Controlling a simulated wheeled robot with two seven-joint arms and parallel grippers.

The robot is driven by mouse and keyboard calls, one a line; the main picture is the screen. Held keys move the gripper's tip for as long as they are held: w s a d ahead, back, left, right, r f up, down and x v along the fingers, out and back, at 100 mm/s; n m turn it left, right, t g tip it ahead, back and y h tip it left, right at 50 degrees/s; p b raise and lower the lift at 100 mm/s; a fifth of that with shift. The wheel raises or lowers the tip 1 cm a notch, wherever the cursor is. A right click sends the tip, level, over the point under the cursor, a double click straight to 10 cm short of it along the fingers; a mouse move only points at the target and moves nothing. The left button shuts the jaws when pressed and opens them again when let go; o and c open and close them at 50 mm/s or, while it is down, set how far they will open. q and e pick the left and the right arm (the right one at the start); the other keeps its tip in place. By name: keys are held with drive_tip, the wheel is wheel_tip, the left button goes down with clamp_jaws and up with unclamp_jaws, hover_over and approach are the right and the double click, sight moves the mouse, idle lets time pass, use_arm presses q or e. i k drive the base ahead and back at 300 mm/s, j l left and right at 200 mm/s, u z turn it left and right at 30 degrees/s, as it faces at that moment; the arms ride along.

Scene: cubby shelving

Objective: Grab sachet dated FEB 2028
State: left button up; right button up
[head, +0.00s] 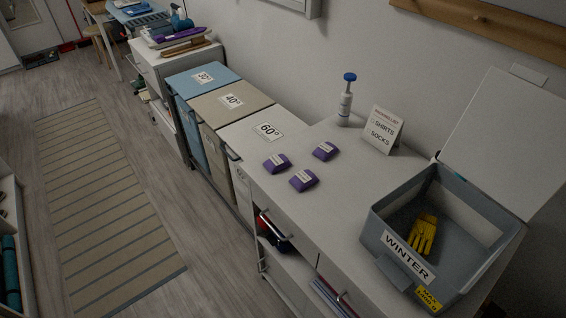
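Three purple sachets with small white labels lie on the white cabinet top in the head view. One sachet (276,163) is at the left, one (325,151) is at the back right, and one (303,180) is nearest the front. Their label print is too small to read, so I cannot tell which one is dated FEB 2028. The sachets lie apart from each other. Neither of my grippers is in view.
A grey open box (395,226) marked WINTER, with yellow gloves (422,234) inside, stands at right. Lidded bins (232,101) are left. Striped rug (100,200) lies on open floor.

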sight(275, 163)
drive_tip(key=j+z, duration=0.15)
drive_tip(key=z, duration=0.35)
drive_tip(key=i+j+z, duration=0.1)
drive_tip(key=z, duration=0.35)
drive_tip(key=j+z, duration=0.35)
drive_tip(key=j, duration=0.5)
drive_tip(key=k+j+z, duration=0.1)
drive_tip(key=j+z, duration=0.3)
drive_tip(key=j, duration=0.4)
drive_tip(key=k+j, duration=0.1)
drive_tip(key=j, duration=0.45)
drive_tip(key=k+j, duration=0.1)
drive_tip(key=j, duration=0.5)
